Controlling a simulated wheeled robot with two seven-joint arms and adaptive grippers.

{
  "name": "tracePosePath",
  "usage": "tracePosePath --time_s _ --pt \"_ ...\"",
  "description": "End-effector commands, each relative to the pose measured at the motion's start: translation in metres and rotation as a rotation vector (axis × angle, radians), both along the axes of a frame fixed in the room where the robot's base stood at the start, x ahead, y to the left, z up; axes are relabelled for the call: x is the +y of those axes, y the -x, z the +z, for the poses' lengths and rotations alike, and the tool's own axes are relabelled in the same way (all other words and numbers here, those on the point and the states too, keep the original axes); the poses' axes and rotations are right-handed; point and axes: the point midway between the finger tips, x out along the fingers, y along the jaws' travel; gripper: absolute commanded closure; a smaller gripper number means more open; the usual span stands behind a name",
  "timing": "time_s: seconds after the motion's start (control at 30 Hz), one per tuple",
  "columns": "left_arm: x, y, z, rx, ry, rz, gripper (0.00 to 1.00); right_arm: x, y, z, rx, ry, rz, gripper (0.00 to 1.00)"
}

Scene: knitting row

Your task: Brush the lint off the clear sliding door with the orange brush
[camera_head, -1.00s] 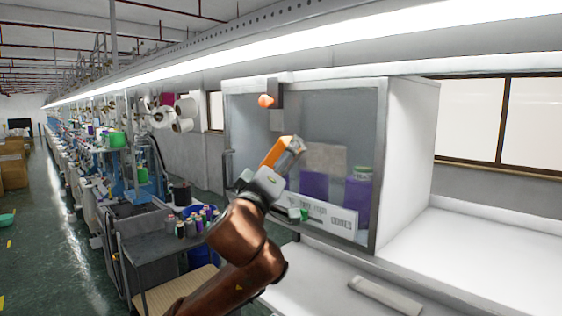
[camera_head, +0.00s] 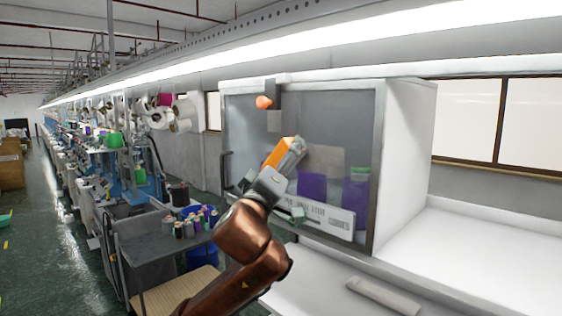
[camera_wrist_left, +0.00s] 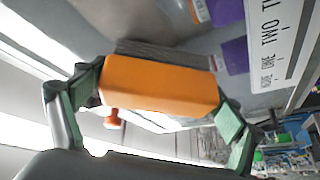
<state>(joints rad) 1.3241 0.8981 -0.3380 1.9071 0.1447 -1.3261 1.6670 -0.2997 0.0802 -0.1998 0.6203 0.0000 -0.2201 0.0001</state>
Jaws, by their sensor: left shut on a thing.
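My left gripper (camera_head: 284,204) is shut on the orange brush (camera_head: 280,153) and holds it up before the clear sliding door (camera_head: 340,112) of a white cabinet. In the left wrist view the orange brush (camera_wrist_left: 160,84) lies between the two green-padded fingers (camera_wrist_left: 155,112), its grey bristles (camera_wrist_left: 165,52) on the far side, facing the door. Whether the bristles touch the door, I cannot tell. I cannot make out lint on the door. The door has a dark handle (camera_head: 225,170) on its left edge. My right gripper is not in view.
Behind the door are purple items (camera_head: 311,186) and a white label strip (camera_head: 335,217). An orange knob-like thing (camera_head: 263,102) is at the cabinet's upper left. A cart (camera_head: 160,240) with thread spools stands at left. The white counter (camera_head: 480,250) at right is largely clear.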

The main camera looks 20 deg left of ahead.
Motion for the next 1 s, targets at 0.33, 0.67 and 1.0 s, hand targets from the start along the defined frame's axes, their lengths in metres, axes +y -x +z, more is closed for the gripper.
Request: tracePosePath --time_s 0.33,0.67,1.0 --pt "-0.005 -0.001 0.001 -0.002 0.0 -0.001 0.38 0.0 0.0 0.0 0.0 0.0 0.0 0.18" --pt "-0.029 0.01 0.0 -0.002 0.0 -0.002 0.38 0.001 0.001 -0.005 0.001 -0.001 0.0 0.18" --pt "-0.047 0.015 0.0 -0.002 0.001 -0.002 0.38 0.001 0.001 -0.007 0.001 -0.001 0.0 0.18"
